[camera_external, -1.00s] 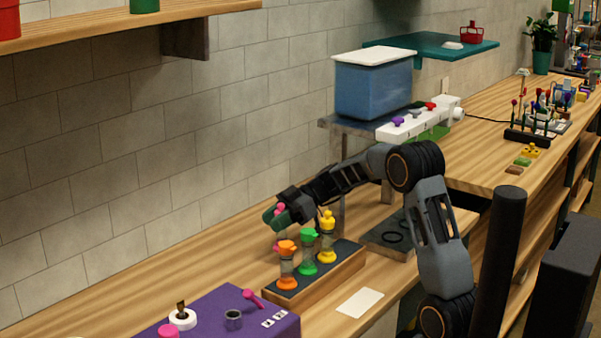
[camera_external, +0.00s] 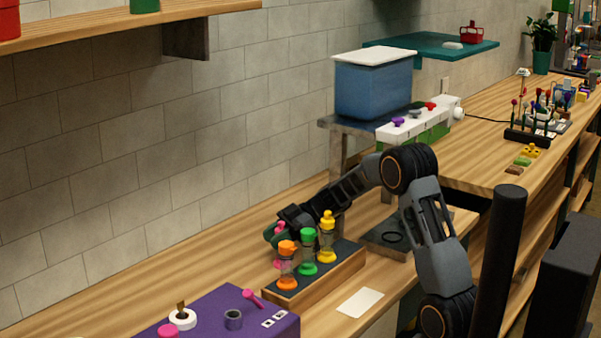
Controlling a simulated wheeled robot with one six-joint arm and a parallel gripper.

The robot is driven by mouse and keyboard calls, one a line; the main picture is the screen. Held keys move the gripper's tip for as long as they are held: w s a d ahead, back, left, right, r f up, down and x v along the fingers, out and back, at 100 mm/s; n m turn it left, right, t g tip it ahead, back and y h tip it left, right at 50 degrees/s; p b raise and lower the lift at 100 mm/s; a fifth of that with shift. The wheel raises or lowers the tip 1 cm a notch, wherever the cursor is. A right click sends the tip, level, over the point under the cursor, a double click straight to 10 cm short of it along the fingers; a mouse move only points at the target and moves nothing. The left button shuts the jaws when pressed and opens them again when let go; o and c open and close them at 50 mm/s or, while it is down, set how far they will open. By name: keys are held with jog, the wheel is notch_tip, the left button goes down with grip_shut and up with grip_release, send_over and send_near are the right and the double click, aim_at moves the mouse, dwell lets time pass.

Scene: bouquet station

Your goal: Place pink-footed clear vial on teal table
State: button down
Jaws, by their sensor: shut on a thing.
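My gripper (camera_external: 276,236) is low over the back left side of a wooden rack. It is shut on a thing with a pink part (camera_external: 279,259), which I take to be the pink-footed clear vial. The vial is mostly hidden by the fingers and by the orange-footed vial, so I cannot tell whether it touches the rack. A teal table-like slab (camera_external: 483,47) stands out from the wall at the back, with a red basket-like thing (camera_external: 471,32) and a white piece on it.
The rack (camera_external: 330,279) holds clear vials with orange (camera_external: 286,267), green (camera_external: 308,252) and yellow (camera_external: 327,237) feet and caps, close to my gripper. A purple box (camera_external: 230,305) lies front left. A blue tank (camera_external: 372,88) on a raised stand is behind my arm.

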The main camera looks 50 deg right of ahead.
jog(key=c, duration=0.8)
grip_release()
jog(key=shift+r, duration=0.1)
jog(key=shift+r+p, duration=0.25)
jog(key=shift+p, duration=0.3)
jog(key=v, duration=0.1)
jog(key=b+v, duration=0.1)
jog(key=shift+s+d+f, duration=0.1)
jog(key=shift+d+f, duration=0.05)
jog(key=shift+d, duration=0.3)
notch_tip(320, 180, up, 7)
jog(key=shift+r+b, duration=0.15)
jog(key=shift+b, duration=0.3)
